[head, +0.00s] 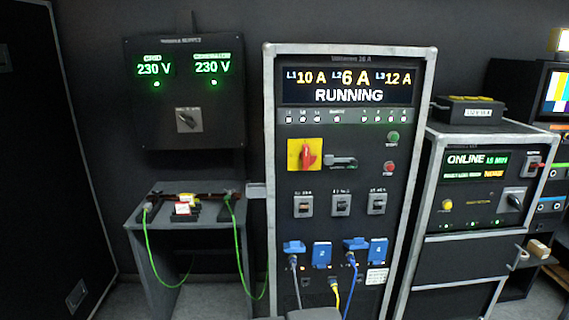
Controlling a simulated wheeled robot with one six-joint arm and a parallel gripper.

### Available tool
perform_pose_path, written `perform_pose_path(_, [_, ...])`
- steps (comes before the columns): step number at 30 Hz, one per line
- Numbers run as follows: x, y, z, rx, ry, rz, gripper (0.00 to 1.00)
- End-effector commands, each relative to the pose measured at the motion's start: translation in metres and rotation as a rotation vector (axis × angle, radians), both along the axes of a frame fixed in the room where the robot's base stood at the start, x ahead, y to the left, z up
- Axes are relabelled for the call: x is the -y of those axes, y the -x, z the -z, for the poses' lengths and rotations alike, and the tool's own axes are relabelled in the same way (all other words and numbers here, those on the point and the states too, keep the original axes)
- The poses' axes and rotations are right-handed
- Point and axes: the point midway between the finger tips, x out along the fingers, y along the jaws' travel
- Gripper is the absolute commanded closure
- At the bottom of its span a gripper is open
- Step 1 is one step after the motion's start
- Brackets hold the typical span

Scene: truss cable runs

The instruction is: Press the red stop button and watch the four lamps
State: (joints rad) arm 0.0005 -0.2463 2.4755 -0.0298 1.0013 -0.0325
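The red stop button (388,168) is a small round red button on the right side of the tall rack panel. A green button (393,137) sits just above it. A row of small lamps (390,119) runs below the display, with a group at the left and a group at the right; they look pale or pinkish, and I cannot tell clearly which are lit. The display (348,86) reads 10 A, 6 A, 12 A and RUNNING.
A red rotary switch on a yellow plate (304,155) and breakers (341,204) share the panel. Blue plugs (322,254) with cables stick out lower down. A small table (151,218) with green cables stands left; a UPS-like cabinet (475,250) stands right.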

Motion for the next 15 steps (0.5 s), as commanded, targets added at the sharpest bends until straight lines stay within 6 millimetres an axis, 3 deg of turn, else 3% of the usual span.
perform_pose_path(5, [-0.0015,-0.0019,0.0010,0.013,-0.006,0.013,0.64])
perform_pose_path(11, [-0.0015,-0.0020,0.0010,0.013,-0.006,0.013,0.99])
perform_pose_path(15, [-0.0015,-0.0020,0.0010,0.013,-0.006,0.013,1.00])
